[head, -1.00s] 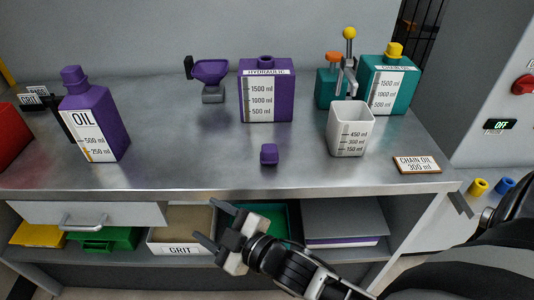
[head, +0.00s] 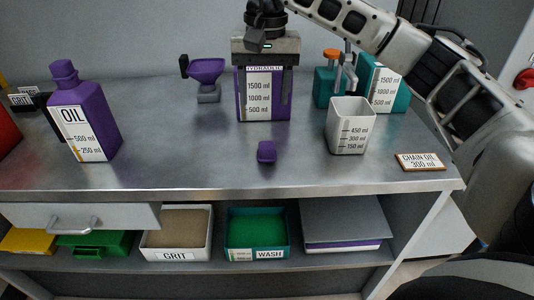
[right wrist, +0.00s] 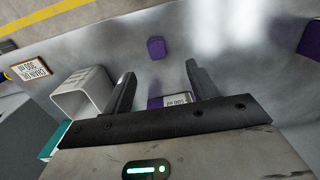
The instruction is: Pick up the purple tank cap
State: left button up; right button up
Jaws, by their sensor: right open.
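The purple tank cap (head: 267,152) sits on the steel bench top, in front of the purple hydraulic tank (head: 262,114). In the right wrist view the cap (right wrist: 156,48) lies beyond the fingertips, apart from them. My right gripper (head: 264,98) is open and empty, with fingers pointing down. In the head view it overlaps the tank and hides its top. The right wrist view shows the open fingers (right wrist: 160,73) with a gap between them. My left gripper is not in view.
A white measuring cup (head: 347,128) and teal tank (head: 386,90) stand right of the cap. A purple funnel (head: 206,72) is at the back. An oil bottle (head: 84,112) stands left. A chain oil card (head: 420,162) lies right. The bench around the cap is clear.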

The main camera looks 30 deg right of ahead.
jog(key=d, duration=0.1)
send_over(267, 147)
jog(key=f, duration=0.9)
jog(key=shift+s+d+f, duration=0.1)
jog(key=shift+s, duration=0.1)
jog(key=shift+w+f+p, duration=0.15)
jog(key=shift+f+p, duration=0.15)
jog(key=shift+f, duration=1.2)
jog(key=shift+w+f+p, duration=0.1)
jog(key=shift+f+p, duration=0.2)
jog(key=shift+f, duration=1.2)
jog(key=shift+c, duration=0.4)
jog(key=c, duration=0.8)
